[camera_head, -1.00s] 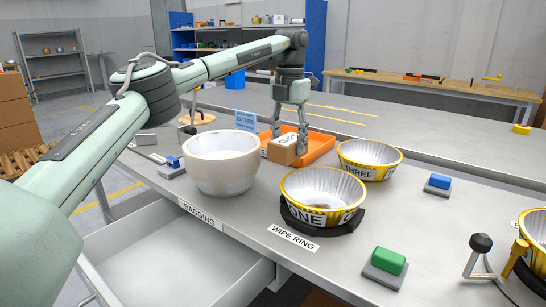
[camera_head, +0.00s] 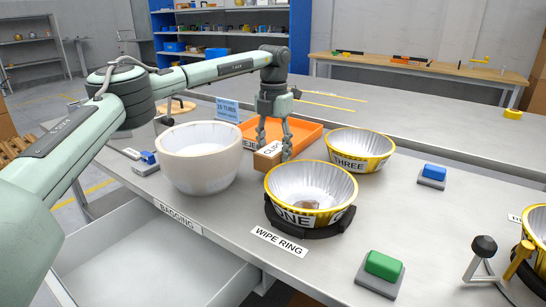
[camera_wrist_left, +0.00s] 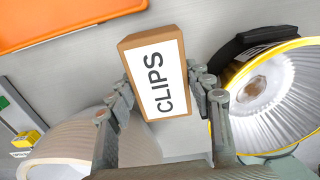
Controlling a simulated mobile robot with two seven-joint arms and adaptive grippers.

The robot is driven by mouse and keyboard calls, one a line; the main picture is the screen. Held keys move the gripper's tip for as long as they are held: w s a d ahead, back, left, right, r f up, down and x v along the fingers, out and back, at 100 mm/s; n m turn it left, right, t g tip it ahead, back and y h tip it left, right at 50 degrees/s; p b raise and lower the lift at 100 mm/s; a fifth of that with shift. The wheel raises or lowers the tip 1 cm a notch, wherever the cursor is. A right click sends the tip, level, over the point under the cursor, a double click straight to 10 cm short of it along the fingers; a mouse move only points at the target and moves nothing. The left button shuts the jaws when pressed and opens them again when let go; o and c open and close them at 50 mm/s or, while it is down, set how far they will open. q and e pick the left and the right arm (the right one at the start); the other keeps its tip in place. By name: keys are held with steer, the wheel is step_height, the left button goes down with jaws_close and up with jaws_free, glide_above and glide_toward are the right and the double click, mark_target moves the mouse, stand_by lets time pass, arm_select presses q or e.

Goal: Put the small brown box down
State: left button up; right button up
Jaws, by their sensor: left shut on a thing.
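The small brown box (camera_head: 268,157) has a white label reading CLIPS, which shows clearly in the left wrist view (camera_wrist_left: 157,78). My left gripper (camera_head: 272,150) is shut on it, with a finger on each side of the box in the wrist view (camera_wrist_left: 165,95). In the head view the box is between the white bowl and the foil bowl marked ONE, in front of the orange tray. I cannot tell whether its underside touches the table. My right gripper is not in view.
The white bowl (camera_head: 200,165) stands left of the box. Foil bowl ONE (camera_head: 293,218) sits in a black ring to the right, and foil bowl THREE (camera_head: 348,162) stands behind it. The orange tray (camera_head: 308,131) lies behind. An open drawer (camera_head: 150,255) is at front left.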

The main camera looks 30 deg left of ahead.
mark_target(274, 148)
arm_select(q)
step_height(274, 148, down, 2)
steer(key=shift+f, duration=0.1)
steer(key=o, duration=1.2)
steer(key=shift+f, duration=0.1)
step_height(274, 148, up, 12)
steer(key=shift+r, duration=0.2)
